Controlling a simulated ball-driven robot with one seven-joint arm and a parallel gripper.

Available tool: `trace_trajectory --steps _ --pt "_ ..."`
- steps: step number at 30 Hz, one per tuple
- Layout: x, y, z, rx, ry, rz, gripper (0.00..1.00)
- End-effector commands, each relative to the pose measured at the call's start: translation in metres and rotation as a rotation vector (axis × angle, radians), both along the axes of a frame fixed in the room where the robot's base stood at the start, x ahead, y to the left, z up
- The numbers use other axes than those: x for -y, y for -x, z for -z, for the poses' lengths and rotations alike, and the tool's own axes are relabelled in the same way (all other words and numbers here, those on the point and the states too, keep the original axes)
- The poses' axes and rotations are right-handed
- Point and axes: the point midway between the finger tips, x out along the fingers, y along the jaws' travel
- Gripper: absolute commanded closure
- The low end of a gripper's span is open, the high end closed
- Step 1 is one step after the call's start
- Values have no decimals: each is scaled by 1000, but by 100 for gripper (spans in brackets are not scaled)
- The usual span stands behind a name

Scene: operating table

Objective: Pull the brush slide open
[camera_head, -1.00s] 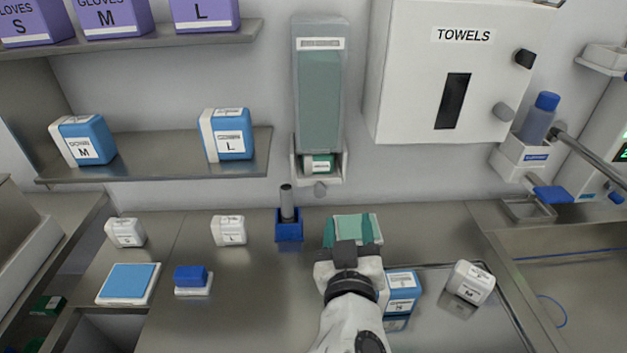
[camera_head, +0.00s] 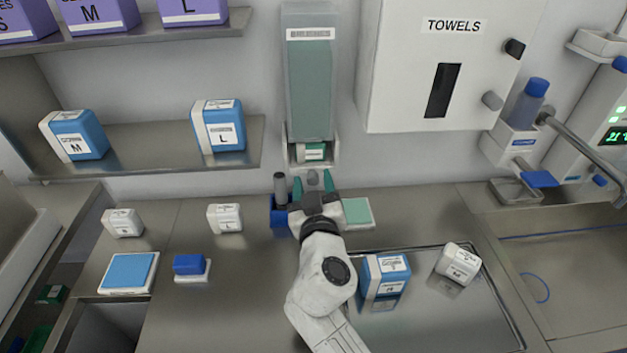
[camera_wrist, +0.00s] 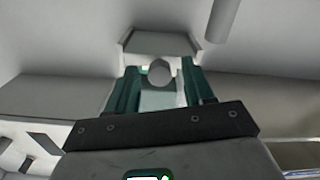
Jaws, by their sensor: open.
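The brush dispenser (camera_head: 310,75) is a tall, clear-fronted wall unit with a green stack inside. I cannot tell whether the fingers touch the knob.
A blue holder (camera_head: 279,212) with a dark upright cylinder stands close left of my gripper. A green-topped pad (camera_head: 357,211) lies close to the right. A tray (camera_head: 420,320) with a blue box and a white box lies at front right. The towel dispenser (camera_head: 400,90) hangs to the right.

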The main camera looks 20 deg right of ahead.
Motion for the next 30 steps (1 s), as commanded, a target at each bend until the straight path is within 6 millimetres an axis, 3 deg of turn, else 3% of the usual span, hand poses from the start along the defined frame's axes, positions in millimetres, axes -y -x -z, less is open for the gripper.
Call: trace_trajectory --steps 9,25,30 --pt "1 -2 0 -1 0 0 48" --pt "1 -2 0 -1 0 0 98" --pt "1 -2 0 -1 0 0 100"
